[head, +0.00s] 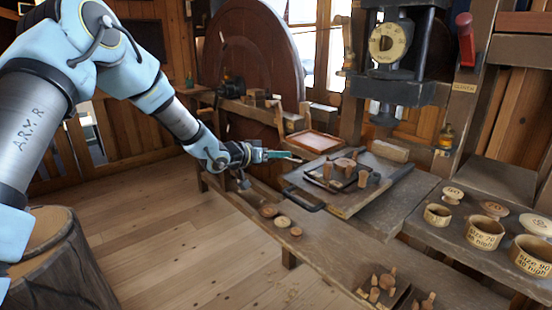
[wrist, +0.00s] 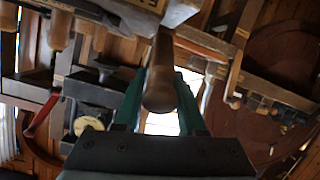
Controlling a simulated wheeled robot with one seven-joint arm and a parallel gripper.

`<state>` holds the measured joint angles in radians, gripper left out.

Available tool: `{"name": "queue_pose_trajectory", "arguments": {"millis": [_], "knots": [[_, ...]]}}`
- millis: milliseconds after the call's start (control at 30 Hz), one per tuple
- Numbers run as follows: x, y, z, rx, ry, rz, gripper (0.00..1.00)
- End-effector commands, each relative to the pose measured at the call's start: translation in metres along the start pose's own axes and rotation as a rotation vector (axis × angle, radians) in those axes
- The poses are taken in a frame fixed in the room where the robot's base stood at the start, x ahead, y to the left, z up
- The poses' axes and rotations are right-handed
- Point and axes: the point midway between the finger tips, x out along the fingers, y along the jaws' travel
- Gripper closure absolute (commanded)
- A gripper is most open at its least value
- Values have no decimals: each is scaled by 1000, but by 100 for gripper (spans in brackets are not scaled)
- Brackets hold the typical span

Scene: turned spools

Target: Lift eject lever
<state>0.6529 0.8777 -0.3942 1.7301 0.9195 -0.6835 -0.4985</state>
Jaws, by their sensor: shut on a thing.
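My gripper (head: 268,155) is in the middle of the head view, low beside the press bench, with its green fingers pointing right. In the wrist view the two fingers (wrist: 160,76) are closed on either side of a brown, rounded wooden handle (wrist: 159,94), which I take to be the eject lever. The handle runs up the picture from between the fingers. In the head view only a small reddish bit of it shows at the fingertips, and its mounting cannot be made out.
A dark tray (head: 343,180) with wooden spool pieces lies just right of my gripper. The press (head: 395,85) with its round dial stands behind. Wooden cups (head: 485,232) stand at right. The floor (head: 200,255) is open.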

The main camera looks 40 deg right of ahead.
Motion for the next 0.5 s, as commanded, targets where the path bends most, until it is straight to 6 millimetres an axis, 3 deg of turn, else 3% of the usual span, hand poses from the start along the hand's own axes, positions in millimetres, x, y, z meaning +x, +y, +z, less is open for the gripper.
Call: {"name": "queue_pose_trajectory", "arguments": {"millis": [100,500], "knots": [[2,2,-9,3,12,4,100],[3,4,-11,3,13,5,100]]}}
